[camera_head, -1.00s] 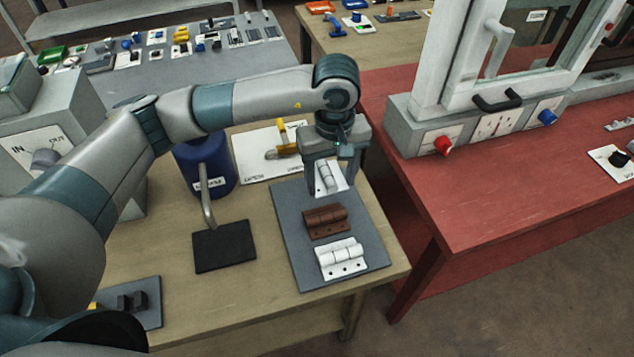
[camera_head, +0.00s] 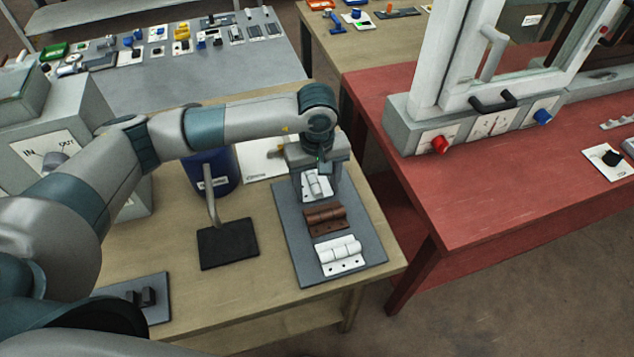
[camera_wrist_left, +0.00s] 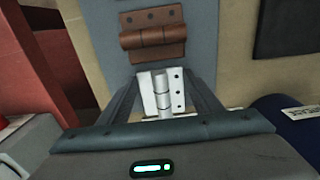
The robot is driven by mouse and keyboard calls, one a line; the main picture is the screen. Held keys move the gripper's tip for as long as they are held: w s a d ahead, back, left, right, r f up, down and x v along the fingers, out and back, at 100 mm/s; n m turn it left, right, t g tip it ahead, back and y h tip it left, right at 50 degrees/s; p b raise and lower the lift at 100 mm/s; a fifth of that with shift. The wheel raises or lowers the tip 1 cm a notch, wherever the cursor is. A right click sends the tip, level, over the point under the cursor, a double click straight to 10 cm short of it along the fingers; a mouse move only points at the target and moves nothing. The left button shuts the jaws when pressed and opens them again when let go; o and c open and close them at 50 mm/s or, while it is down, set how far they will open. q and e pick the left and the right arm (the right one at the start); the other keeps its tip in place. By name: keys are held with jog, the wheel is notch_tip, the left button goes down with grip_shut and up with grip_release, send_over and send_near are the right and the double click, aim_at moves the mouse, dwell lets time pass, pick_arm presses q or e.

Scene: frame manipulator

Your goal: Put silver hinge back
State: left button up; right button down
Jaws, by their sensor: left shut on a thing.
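A silver-white hinge (camera_head: 316,187) is held between the fingers of my left gripper (camera_head: 318,180). It is over the far end of the grey mat (camera_head: 292,240); I cannot tell for sure whether it touches the mat. In the left wrist view the hinge (camera_wrist_left: 160,96) sits between the two fingers, its leaf with dark holes showing. A brown hinge (camera_head: 325,217) lies in the middle of the mat, apart from the gripper. A white hinge (camera_head: 341,256) lies at the near end. My right gripper is out of view.
A black pad with a bent metal rod (camera_head: 228,244) and a blue cylinder (camera_head: 212,170) stand left of the mat. A red table (camera_head: 480,190) with a window frame is to the right, past a gap. Wooden tabletop between pad and mat is clear.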

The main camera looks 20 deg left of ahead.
pick_arm(q)
jog(key=shift+f, duration=0.25)
jog(key=shift+f, duration=0.15)
jog(key=shift+b, duration=0.3)
jog(key=o, duration=1.3)
jog(key=shift+c, duration=0.2)
